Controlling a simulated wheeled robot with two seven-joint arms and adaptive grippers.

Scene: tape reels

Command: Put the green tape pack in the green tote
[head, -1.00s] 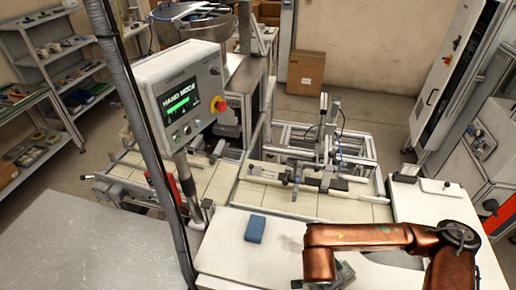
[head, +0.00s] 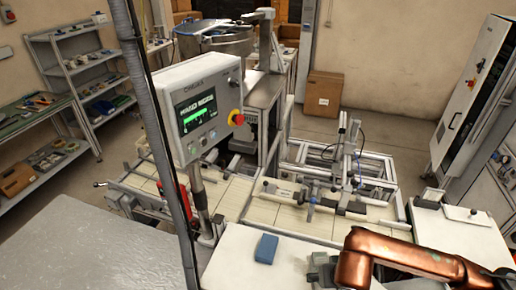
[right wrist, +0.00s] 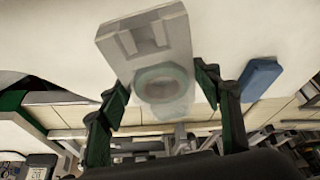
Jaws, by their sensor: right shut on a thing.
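My right gripper (right wrist: 160,88) is shut on a tape pack (right wrist: 145,42), a pale grey block with a round, faintly greenish ring between the fingers. Its colour is washed out. In the head view my right gripper (head: 322,270) is above the white table's front part, and the pack is hard to make out there. A green edge (right wrist: 12,100) shows at the left of the right wrist view; I cannot tell whether it belongs to the green tote. No green tote is clearly seen in the head view. My left gripper is out of view.
A blue block (head: 266,248) lies on the white table (head: 228,262), and also shows in the right wrist view (right wrist: 261,74). Behind it are a conveyor with rails (head: 330,205) and a control panel (head: 200,108) on a post. A white side table (head: 455,232) stands at right.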

